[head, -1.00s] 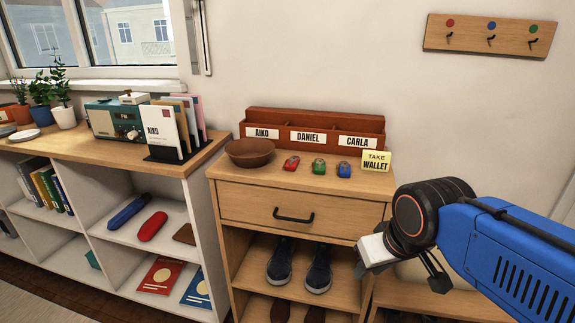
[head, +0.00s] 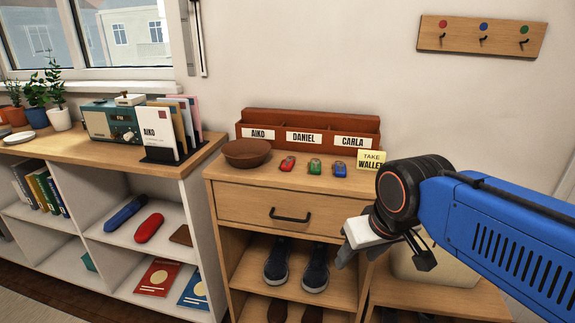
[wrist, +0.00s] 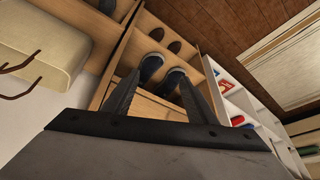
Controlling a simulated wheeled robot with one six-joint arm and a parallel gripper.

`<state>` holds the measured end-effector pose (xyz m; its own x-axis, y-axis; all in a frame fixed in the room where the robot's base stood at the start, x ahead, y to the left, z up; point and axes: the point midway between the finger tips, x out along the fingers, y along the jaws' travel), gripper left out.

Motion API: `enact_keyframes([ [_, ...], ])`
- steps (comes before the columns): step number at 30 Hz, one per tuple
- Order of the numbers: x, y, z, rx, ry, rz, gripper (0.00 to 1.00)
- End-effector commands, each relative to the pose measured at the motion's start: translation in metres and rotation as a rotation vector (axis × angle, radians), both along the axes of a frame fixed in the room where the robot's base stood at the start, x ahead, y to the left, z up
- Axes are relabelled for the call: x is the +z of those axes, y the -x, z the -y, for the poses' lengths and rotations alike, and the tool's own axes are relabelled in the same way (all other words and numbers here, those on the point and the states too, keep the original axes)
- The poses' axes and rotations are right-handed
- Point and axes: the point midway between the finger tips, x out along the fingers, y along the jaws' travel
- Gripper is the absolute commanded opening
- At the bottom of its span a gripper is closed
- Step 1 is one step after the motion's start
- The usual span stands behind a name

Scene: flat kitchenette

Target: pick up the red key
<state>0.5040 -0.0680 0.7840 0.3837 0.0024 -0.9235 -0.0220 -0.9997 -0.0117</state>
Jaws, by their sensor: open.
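The red key (head: 287,164) lies on top of the wooden cabinet (head: 232,174), between the brown bowl and a green key (head: 314,167). A blue key (head: 340,170) lies to the right of the green one. My gripper (head: 345,258) is in front of the cabinet's right side, lower than its top and apart from the keys. In the wrist view, my gripper (wrist: 158,92) has its two fingers spread with nothing between them. The shoes and cabinet shelves show beyond the fingers. The red key is not seen in the wrist view.
A brown bowl (head: 247,153) stands left of the keys. A letter rack (head: 310,120) labelled AIKO, DANIEL, CARLA stands behind them. A TAKE WALLET sign (head: 371,160) is at the right edge. A hook board (head: 482,37) with coloured dots hangs on the wall.

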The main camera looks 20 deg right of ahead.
Motion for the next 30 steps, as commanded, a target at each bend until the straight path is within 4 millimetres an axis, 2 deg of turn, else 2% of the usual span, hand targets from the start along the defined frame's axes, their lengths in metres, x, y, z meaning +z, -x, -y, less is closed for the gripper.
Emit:
enact_keyframes([
  [6, 0.069, -0.051, -0.006, -0.081, -0.037, -0.065, 0.52],
  [15, 0.154, -0.124, -0.019, -0.208, -0.078, -0.162, 0.52],
  [24, 0.222, -0.198, -0.036, -0.339, -0.101, -0.257, 0.52],
  [30, 0.257, -0.246, -0.049, -0.427, -0.107, -0.318, 0.52],
])
